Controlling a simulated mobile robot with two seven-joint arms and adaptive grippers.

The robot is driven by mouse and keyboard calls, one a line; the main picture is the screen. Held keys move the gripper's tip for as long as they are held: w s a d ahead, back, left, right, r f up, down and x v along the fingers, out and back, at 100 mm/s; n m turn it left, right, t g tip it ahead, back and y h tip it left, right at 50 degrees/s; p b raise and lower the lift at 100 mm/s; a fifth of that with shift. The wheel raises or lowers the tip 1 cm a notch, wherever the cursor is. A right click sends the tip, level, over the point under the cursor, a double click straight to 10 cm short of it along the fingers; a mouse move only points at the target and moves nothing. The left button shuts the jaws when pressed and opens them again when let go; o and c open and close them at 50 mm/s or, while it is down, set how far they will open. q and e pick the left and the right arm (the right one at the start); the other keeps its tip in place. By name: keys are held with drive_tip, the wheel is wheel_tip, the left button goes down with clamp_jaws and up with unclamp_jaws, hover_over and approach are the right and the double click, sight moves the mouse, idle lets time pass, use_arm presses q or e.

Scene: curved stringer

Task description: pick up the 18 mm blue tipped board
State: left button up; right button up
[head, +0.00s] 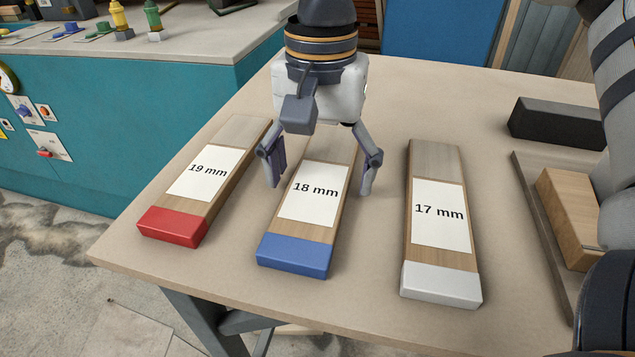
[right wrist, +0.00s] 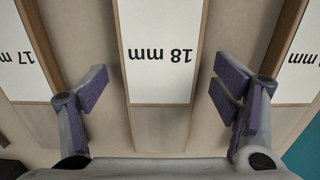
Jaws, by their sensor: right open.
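The 18 mm board (head: 296,256) is wooden with a blue tip and a white label, and lies flat on the table between two other boards. Its label and bare wood also show in the right wrist view (right wrist: 160,50). My right gripper (head: 320,180) is open, with one finger on each side of the 18 mm board near its far half. In the right wrist view the open fingers (right wrist: 158,95) stand apart on both sides of the board with gaps. The board's far end is partly hidden by the gripper in the head view. My left gripper is not in view.
The red-tipped 19 mm board (head: 172,227) lies to the left and the white-tipped 17 mm board (head: 441,285) to the right. A dark block (head: 556,124) and a wooden block (head: 570,215) are at the table's right. A teal cabinet (head: 150,110) stands at left.

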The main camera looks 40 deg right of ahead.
drive_tip(key=shift+r, duration=0.1)
drive_tip(key=c, duration=1.4)
drive_tip(key=shift+c, duration=0.2)
